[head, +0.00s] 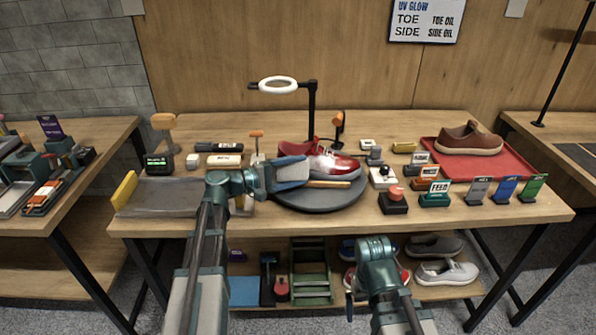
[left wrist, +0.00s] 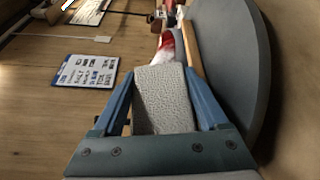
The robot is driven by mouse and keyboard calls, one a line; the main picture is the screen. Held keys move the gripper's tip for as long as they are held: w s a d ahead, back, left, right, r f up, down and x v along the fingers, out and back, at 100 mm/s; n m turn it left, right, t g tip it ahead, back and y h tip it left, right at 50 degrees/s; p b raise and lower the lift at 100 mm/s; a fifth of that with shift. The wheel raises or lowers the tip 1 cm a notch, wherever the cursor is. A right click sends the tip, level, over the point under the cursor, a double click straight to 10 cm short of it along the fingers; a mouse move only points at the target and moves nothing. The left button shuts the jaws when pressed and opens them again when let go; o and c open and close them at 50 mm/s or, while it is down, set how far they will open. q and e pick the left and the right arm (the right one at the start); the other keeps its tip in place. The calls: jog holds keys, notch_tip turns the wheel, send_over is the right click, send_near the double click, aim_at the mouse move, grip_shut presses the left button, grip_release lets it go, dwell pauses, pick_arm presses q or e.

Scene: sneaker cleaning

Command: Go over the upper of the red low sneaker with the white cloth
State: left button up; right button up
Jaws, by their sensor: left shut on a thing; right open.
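The red low sneaker (head: 340,166) stands on a dark round turntable (head: 318,203), with whitish patches on its upper. Part of the sneaker shows in the left wrist view (left wrist: 168,42), just beyond the fingertips. My left gripper (head: 298,170) is at the sneaker's left end. It is shut on the white cloth (left wrist: 163,98), a pale textured pad between its blue fingers. Whether the cloth touches the sneaker I cannot tell. My right gripper (head: 374,252) is open, low before the table's front edge, its fingers mostly hidden.
A wooden stick (head: 328,184) lies on the turntable in front of the sneaker. A ring lamp (head: 278,85) stands behind. A brown shoe (head: 468,139) is on a red mat (head: 430,158) at right. Small blocks and cards crowd the right; a grey tray (head: 160,197) is left.

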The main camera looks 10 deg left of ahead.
pick_arm(q)
jog(key=s, duration=0.2)
jog(key=shift+s+d+r+p, duration=0.2)
jog(key=shift+s+d+p, duration=0.05)
jog(key=shift+s+p, duration=0.1)
jog(key=shift+s+d+r+p, duration=0.15)
jog(key=shift+s+d+r, duration=0.1)
jog(key=shift+s, duration=0.45)
jog(key=shift+s+d+r+p, duration=0.15)
jog(key=shift+s+d, duration=0.1)
jog(key=shift+s, duration=0.4)
jog(key=shift+s, duration=0.1)
jog(key=s, duration=0.2)
jog(key=shift+s+d+r+p, duration=0.3)
jog(key=shift+d+r+p, duration=0.05)
jog(key=shift+d, duration=0.05)
notch_tip(320, 180, up, 12)
jog(key=p, duration=1.2)
jog(key=shift+r, duration=0.15)
